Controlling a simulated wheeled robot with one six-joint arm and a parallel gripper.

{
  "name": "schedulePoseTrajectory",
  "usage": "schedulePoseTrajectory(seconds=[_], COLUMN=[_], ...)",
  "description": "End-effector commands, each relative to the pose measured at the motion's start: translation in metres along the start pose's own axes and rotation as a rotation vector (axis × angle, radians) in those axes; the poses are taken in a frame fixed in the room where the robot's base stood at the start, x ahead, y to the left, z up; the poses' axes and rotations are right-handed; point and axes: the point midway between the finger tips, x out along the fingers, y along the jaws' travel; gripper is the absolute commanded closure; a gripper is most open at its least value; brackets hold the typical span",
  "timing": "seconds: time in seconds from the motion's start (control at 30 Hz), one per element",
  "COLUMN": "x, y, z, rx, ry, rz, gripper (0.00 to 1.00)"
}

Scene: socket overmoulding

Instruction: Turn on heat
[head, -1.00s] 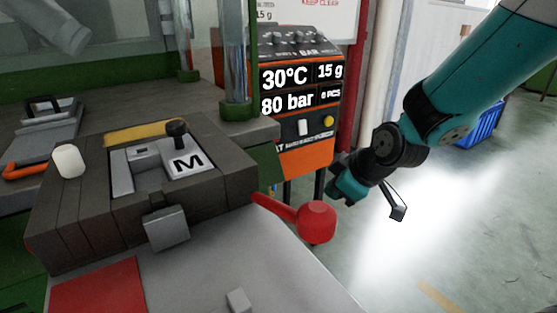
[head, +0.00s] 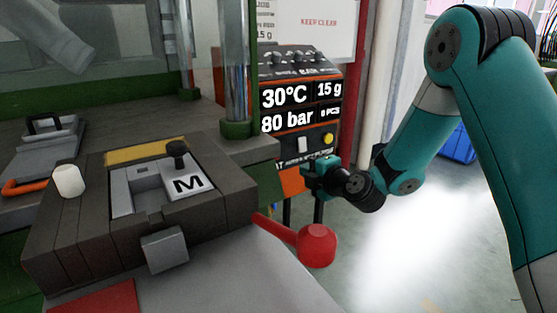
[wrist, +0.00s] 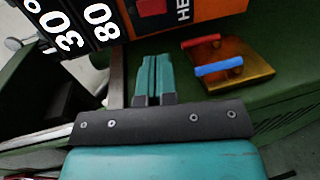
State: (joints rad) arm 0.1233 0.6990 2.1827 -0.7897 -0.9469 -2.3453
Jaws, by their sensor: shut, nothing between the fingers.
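The control panel (head: 300,95) stands behind the bench in the head view. Its display reads 30°C, 15 g and 80 bar. Below the display are a white switch (head: 303,145) and a yellow button (head: 328,138). In the wrist view a red switch (wrist: 150,7) shows at the top edge, beside partly cut-off "HE" lettering on orange. My gripper (head: 308,174) is at the panel's lower orange part in the head view. In the wrist view its fingers (wrist: 153,68) are together and empty, pointing up toward the red switch, with a gap between them and it.
A red-knobbed lever (head: 316,245) sticks out below my gripper. The grey mould block (head: 240,195) with an "M" plate is to the left. A green post base (head: 240,129) stands left of the panel. In the wrist view, a golden plate (wrist: 240,75) carries red and blue handles.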

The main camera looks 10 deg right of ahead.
Motion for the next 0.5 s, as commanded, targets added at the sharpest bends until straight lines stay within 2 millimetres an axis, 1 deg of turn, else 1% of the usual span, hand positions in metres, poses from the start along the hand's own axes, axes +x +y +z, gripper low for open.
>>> schedulePoseTrajectory(seconds=[0.13, 0.23, 0.37, 0.5], x=[0.007, 0.02, 0.047, 0.078], y=[0.001, 0.002, 0.002, 0.001], z=[-0.001, -0.001, -0.002, -0.002], rx=[-0.002, -0.002, -0.003, -0.002], ry=[0.003, 0.004, 0.005, 0.004], rz=[-0.001, -0.001, -0.001, 0.001], gripper=[1.0, 1.0, 1.0, 1.0])
